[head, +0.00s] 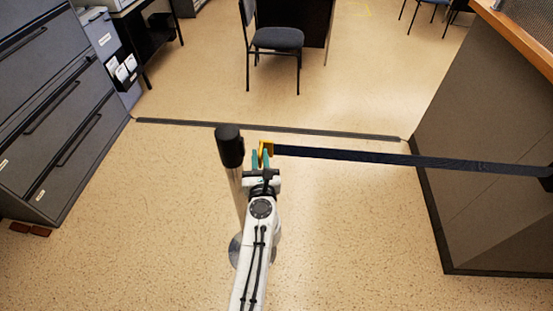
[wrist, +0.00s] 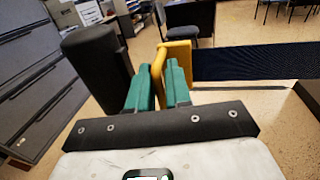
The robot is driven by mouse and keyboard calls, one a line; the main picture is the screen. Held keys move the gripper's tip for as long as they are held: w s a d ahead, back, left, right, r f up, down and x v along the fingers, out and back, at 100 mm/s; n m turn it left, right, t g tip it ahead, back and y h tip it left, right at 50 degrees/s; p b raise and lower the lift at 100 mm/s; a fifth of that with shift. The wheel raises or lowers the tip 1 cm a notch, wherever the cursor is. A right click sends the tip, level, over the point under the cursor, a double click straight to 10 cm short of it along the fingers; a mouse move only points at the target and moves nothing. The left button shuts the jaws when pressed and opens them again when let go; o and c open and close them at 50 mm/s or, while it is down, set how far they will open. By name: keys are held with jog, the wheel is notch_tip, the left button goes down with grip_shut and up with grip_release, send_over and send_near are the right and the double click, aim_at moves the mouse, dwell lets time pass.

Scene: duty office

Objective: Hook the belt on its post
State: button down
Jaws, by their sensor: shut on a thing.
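The belt (head: 400,159) is a dark blue strap that runs from the counter at the right to a yellow end clip (head: 269,147). My gripper (head: 262,160) has teal fingers and is shut on the yellow clip, which also shows in the wrist view (wrist: 178,46). The belt looks taut and level in the wrist view (wrist: 252,63). The post (head: 230,147) has a black cylindrical head on a silver pole with a round base. Its head stands just left of my fingers in the wrist view (wrist: 97,68). I cannot tell whether clip and post touch.
A grey counter (head: 480,170) with a wooden top stands at the right. Dark filing drawers (head: 50,100) stand at the left. A dark floor strip (head: 270,129) crosses behind the post. A chair (head: 277,40) stands farther back. The floor around the post is clear.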

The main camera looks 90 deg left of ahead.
jog(key=shift+s, duration=0.55)
jog(key=c, duration=1.3)
grip_release()
jog(key=shift+w, duration=0.1)
